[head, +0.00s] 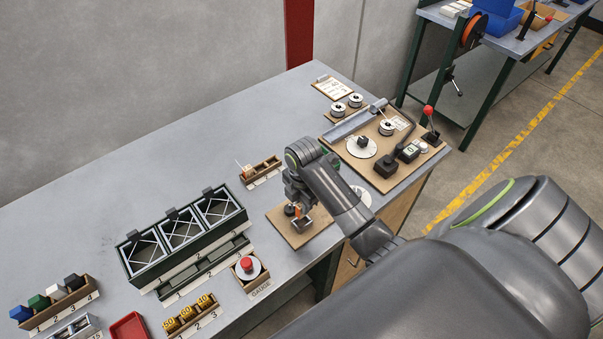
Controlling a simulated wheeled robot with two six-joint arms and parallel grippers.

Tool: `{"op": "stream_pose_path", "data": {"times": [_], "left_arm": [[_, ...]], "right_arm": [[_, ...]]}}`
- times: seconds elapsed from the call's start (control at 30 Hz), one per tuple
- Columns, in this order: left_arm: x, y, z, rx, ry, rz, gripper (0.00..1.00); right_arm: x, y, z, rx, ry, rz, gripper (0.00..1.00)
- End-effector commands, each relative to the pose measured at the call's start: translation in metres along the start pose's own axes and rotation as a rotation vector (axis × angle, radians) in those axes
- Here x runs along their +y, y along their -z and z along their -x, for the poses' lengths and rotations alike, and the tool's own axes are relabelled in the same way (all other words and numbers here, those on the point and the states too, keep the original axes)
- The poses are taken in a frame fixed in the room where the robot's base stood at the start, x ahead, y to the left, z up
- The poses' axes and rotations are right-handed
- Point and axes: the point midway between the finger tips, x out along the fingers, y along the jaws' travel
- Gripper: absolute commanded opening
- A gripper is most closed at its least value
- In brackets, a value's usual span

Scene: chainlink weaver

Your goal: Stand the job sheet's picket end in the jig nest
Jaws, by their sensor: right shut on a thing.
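My right gripper (298,206) points down over a brown board (287,233) near the table's front edge. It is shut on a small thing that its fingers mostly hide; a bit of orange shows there. A dark round fitting (290,209) stands on the board close beside the fingers. I cannot tell whether it is the jig nest, or whether the held thing touches it. A sheet (333,88) that may be the job sheet lies at the back right, its print too small to read. My left gripper is out of view.
Left of the board are a three-bay dark rack (143,249), a red button box (247,264), yellow numbered blocks (187,315), coloured blocks (54,292) and a red tray (129,327). A second board (408,169) with fixtures lies to the right. The table's back left is clear.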

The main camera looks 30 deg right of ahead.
Motion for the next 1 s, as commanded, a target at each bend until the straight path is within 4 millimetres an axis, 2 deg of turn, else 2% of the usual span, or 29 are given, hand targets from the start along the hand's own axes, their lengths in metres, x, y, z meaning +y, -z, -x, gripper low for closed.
{"op": "stream_pose_path", "data": {"times": [0.23, 0.4, 0.57, 0.63, 1.0], "left_arm": [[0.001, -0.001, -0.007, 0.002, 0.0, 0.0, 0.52], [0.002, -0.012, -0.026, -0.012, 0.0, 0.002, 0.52], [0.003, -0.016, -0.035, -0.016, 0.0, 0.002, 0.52], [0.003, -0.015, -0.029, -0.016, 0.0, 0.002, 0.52], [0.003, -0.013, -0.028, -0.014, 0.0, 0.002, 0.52]], "right_arm": [[-0.001, 0.0, -0.027, 0.001, 0.002, 0.0, 0.0], [-0.001, 0.0, -0.043, 0.0, 0.0, 0.001, 0.0], [-0.001, 0.0, -0.05, 0.0, 0.0, 0.002, 0.0], [-0.001, 0.0, -0.049, 0.0, 0.001, 0.001, 0.0], [-0.001, 0.0, -0.053, 0.0, 0.0, 0.0, 0.0]]}}
